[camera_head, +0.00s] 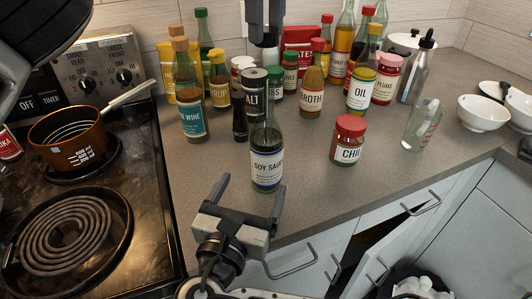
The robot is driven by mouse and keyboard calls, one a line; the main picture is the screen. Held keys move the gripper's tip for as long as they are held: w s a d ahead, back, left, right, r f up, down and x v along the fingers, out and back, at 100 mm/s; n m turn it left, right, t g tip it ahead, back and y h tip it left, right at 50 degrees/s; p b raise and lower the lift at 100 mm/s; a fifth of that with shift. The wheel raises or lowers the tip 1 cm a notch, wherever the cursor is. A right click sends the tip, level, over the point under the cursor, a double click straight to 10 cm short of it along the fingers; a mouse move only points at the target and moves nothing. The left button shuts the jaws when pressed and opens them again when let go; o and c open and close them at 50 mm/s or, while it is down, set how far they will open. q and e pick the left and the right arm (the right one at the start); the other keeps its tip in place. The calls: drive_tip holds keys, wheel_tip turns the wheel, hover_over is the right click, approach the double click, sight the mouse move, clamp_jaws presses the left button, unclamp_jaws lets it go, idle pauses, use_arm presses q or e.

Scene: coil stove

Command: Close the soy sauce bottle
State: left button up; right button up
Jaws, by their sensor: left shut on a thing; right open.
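The soy sauce bottle (266,168), dark green with a white label, stands upright near the counter's front edge. No cap shows clearly on its narrow neck. My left gripper (266,40) is high above and behind the bottle in the picture, pointing down. It is shut on a small dark thing, apparently the cap, mostly hidden by the fingers. My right gripper (251,186) is open at the bottle's near side, its fingers spread toward the lower part of the bottle. I cannot tell whether they touch it.
A salt jar (255,88) and several other bottles crowd behind. A chili jar (347,140) stands to the right, with a measuring glass (422,125) and white bowls (483,114) farther right. The stove with a copper pan (70,140) is at left.

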drive_tip(key=x, duration=1)
drive_tip(key=shift+w+d, duration=0.1)
drive_tip(key=shift+w, duration=0.2)
drive_tip(key=c, duration=1.5)
use_arm(q)
hover_over(266, 84)
drive_tip(key=shift+w+f, duration=0.1)
drive_tip(key=shift+f, duration=2.4)
use_arm(e)
drive_tip(key=shift+o, duration=0.2)
